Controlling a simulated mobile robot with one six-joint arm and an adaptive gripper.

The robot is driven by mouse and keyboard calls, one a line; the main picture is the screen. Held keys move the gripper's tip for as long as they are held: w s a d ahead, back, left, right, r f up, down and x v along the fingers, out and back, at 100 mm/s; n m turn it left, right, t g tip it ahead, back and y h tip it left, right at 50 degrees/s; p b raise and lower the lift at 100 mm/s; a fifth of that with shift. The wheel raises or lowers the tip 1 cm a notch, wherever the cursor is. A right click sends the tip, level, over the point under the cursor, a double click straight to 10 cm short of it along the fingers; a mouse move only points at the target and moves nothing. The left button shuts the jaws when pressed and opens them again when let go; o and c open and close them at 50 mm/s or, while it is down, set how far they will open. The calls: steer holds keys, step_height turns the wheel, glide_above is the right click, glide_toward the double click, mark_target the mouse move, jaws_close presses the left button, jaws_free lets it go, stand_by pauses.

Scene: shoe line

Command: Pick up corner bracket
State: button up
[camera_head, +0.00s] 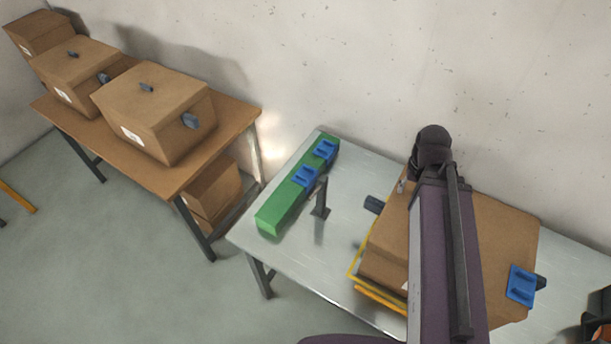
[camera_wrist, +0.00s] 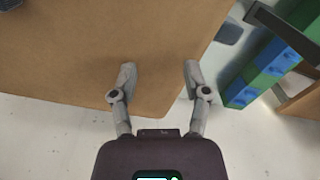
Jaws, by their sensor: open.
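Two blue corner brackets, a far one (camera_head: 324,150) and a nearer one (camera_head: 305,176), sit on a long green block (camera_head: 270,218) on the grey table. A third blue bracket (camera_head: 522,284) is at the right edge of the cardboard box (camera_head: 505,240). In the wrist view, blue brackets (camera_wrist: 272,62) show on the green block (camera_wrist: 240,93) at the right. My gripper (camera_wrist: 158,72) is open and empty, its fingers over the edge of the box top (camera_wrist: 60,60), apart from the brackets. In the head view my arm hides most of the gripper and part of the box.
A dark upright post (camera_head: 321,197) stands beside the green block. A yellow frame (camera_head: 378,294) edges the box on the grey table (camera_head: 290,255). A wooden table (camera_head: 240,118) at left carries several cardboard boxes. The wall is close behind.

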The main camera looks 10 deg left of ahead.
steer(key=o, duration=0.3)
steer(key=shift+o, duration=0.3)
steer(key=shift+w+a, duration=0.2)
steer(key=shift+w, duration=0.05)
steer(key=w+a+f+n+b, duration=0.1)
steer(key=w+a+n, duration=0.2)
steer(key=w+a, duration=0.2)
steer(key=n+b, duration=0.3)
steer(key=n, duration=0.8)
glide_above(305, 175)
step_height(305, 175, down, 3)
steer(key=shift+f, duration=0.15)
step_height(305, 175, down, 8)
steer(key=b, duration=0.8)
steer(key=shift+d+f+b, duration=0.1)
steer(key=shift+f+b, duration=0.15)
steer(key=shift+b, duration=0.15)
